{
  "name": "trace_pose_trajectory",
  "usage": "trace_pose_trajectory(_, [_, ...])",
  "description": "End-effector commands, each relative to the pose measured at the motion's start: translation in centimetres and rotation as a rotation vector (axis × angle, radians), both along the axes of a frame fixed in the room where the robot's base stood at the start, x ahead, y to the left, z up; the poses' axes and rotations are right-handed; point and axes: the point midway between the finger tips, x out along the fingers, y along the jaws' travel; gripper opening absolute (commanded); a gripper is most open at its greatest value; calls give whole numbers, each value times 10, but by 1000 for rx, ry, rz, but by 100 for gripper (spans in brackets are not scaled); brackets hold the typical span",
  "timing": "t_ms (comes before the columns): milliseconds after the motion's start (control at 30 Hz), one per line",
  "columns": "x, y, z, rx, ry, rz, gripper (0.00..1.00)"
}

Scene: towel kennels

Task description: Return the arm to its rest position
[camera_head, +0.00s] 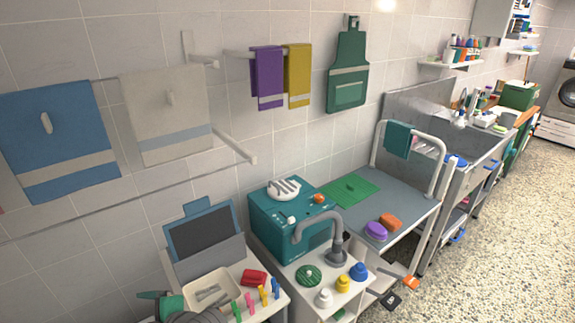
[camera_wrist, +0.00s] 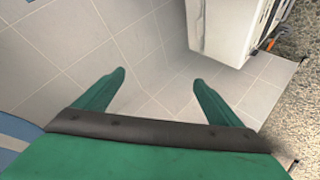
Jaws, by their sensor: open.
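My gripper (camera_wrist: 159,77) has two green fingers, spread apart with nothing between them. Grey wall tiles show beyond the gap in the wrist view. In the head view my gripper (camera_head: 148,295) is low at the left, in front of the white table with the grey-blue box. Part of my grey arm shows beside it at the bottom edge. The rest of the arm is out of view.
A cream tray (camera_head: 190,294), a red item (camera_head: 254,277) and several coloured clips stand close right of my gripper. A teal box (camera_head: 290,232) and a grey faucet (camera_head: 335,240) are further right. Towels hang on the wall above. Speckled floor (camera_head: 500,230) is open at right.

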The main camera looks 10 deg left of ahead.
Motion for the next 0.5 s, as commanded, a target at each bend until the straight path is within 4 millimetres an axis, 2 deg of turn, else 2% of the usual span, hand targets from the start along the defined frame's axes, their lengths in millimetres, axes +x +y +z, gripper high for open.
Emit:
trace_pose_trajectory(133, [8, -4, 6, 168, 122, -195, 89])
trace_pose_trajectory(267, [18, -19, 5, 301, 222, -370, 89])
trace_pose_trajectory(500, [28, -68, -14, 507, 385, -687, 89])
